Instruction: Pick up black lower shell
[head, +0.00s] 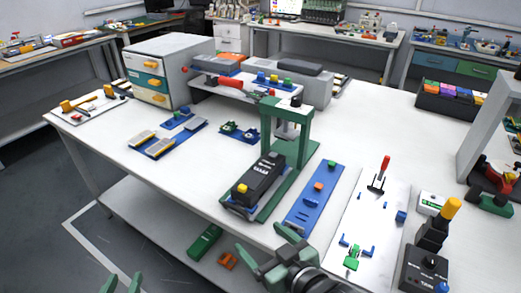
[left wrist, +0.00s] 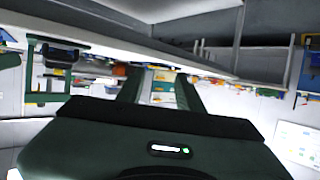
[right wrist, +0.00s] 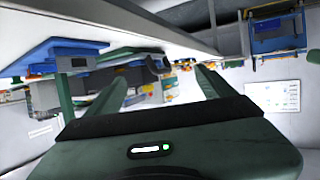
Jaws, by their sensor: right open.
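A black box-like shell (head: 260,176) with pale lettering and a yellow piece at its near end lies in a blue holder (head: 236,207) on the green press base (head: 292,176). I cannot tell whether this is the lower shell alone. My right gripper (head: 262,241) is at the table's front edge, just nearer than the holder, open and apart from the shell. Its spread fingers also show in the right wrist view (right wrist: 160,88). My left gripper (head: 122,283) is low at the bottom left, off the table. Its fingers are apart and empty in the left wrist view (left wrist: 160,88).
The green press frame (head: 306,128) rises behind the shell. A blue strip plate (head: 304,209) and a white board with a red-handled tool (head: 381,170) lie to its right. Blue trays (head: 158,147) and a drawer unit (head: 172,66) stand left. The table's front-left area is clear.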

